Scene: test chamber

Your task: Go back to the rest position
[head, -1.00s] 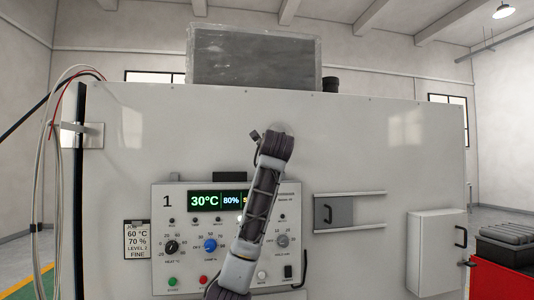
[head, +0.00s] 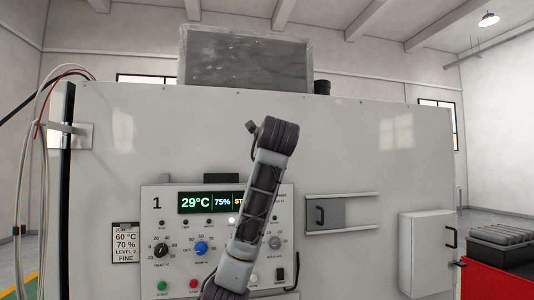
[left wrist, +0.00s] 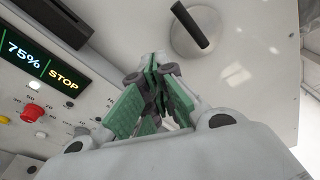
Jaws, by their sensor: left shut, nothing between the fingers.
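My left gripper (left wrist: 155,88) shows in the left wrist view with its green-padded fingers closed together and nothing between them. It is in front of the white chamber's face, with a round grey fitting with a black handle (left wrist: 190,28) beyond it. In the head view one of my arms rises in front of the control panel (head: 150,200) and hides part of it; I cannot make out its gripper there. The display (head: 205,202) reads 29°C and 75%, and in the left wrist view it shows 75% and STOP (left wrist: 62,80). My right gripper is not in view.
The white chamber (head: 340,130) fills most of the head view. A job card (head: 125,243) hangs left of the panel. A sliding hatch (head: 325,214) and a white box (head: 425,253) are on the right. A red cabinet (head: 490,280) stands at far right. Cables (head: 22,190) hang at left.

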